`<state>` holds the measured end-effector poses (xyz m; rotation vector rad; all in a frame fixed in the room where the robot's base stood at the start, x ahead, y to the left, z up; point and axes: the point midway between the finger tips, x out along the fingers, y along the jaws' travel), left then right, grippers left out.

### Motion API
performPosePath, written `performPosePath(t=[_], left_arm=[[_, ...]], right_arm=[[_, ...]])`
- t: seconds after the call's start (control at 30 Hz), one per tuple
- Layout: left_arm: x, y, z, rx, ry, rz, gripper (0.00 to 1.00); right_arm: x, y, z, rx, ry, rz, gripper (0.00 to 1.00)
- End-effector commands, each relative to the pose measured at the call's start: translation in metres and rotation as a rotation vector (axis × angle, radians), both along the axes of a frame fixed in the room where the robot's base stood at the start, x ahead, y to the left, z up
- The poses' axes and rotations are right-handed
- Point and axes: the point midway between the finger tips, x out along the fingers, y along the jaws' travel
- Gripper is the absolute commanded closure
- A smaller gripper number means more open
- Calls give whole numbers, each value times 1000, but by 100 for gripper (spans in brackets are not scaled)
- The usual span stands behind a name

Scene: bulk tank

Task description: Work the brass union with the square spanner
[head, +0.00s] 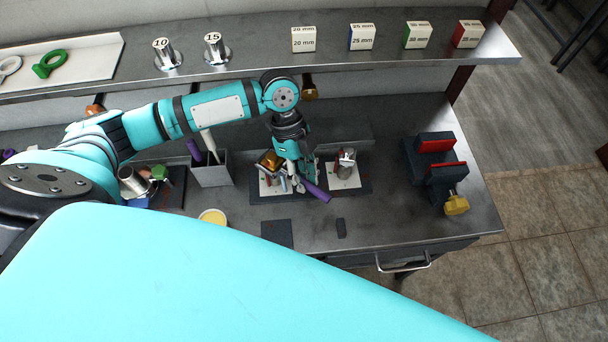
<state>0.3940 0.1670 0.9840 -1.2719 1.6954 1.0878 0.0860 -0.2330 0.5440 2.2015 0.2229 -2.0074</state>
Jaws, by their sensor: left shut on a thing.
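A brass-coloured fitting (269,159), which looks like the union, stands on a dark base with a white plate in the middle of the bench. My left gripper (294,176) is close beside it on its right, pointing down. It is shut on a purple-handled tool (317,192), apparently the spanner. The handle sticks out to the lower right. The tool's head is hidden among the fingers and the fitting, so I cannot tell whether it sits on the union. My right gripper is not in view.
A silver fitting (346,160) stands right of the gripper. A grey holder (211,171) with handled tools is on the left. A dark vise (436,163) with red jaws stands at the right. The shelf (260,55) above carries labelled blocks.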

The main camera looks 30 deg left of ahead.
Motion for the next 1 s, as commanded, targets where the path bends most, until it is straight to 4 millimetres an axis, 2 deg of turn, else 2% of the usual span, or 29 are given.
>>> performPosePath(t=[1.0], left_arm=[[-29, 10, 1, 0, 1, -331, 100]], right_arm=[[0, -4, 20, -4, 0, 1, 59]])
